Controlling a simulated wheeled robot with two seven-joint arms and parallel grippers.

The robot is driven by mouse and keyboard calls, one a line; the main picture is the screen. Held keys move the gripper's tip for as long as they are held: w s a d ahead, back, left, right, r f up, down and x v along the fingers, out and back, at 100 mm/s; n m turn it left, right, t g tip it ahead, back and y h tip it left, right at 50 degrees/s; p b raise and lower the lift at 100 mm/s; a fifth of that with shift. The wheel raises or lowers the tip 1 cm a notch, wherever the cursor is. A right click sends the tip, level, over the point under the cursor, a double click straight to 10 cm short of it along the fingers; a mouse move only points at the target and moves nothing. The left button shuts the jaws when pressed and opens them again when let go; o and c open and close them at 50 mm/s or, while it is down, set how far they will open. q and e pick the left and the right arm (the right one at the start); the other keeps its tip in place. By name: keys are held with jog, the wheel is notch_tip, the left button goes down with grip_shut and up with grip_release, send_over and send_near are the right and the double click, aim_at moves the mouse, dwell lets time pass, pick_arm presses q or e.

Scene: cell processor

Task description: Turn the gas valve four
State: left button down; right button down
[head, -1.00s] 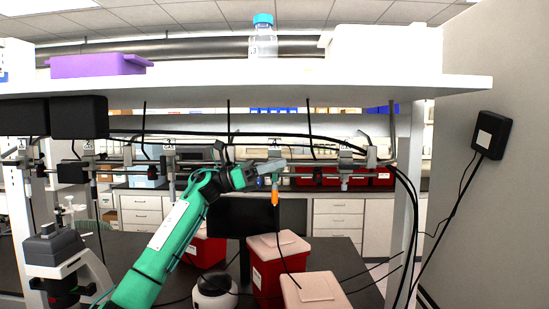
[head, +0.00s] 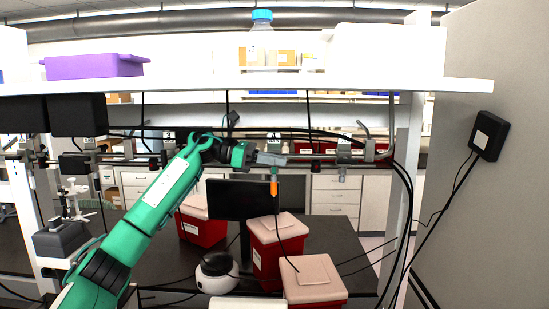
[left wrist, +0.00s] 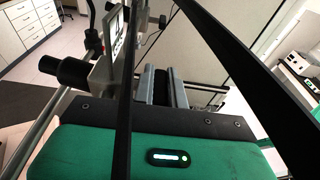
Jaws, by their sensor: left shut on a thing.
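The gas valves sit in a row along a rail under the shelf. One valve, with a white label plate (head: 273,136) and an orange-tipped outlet (head: 274,188) hanging below, is at my left gripper (head: 270,159). My left gripper is shut on a part of this valve; the gripped part is mostly hidden. In the left wrist view the grey and black fingers (left wrist: 163,86) reach toward the valve fitting, beside a label plate (left wrist: 115,30) and a black knob (left wrist: 74,70). My right gripper is not in view.
A white shelf (head: 350,86) runs above the rail, with a purple bin (head: 94,66) and a blue-capped bottle (head: 262,40). Below stand a dark monitor (head: 238,199), red boxes with pale lids (head: 277,227) and a white round device (head: 217,272). Cables hang at the right post.

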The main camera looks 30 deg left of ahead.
pick_arm(q)
jog(key=c, duration=1.7)
grip_release()
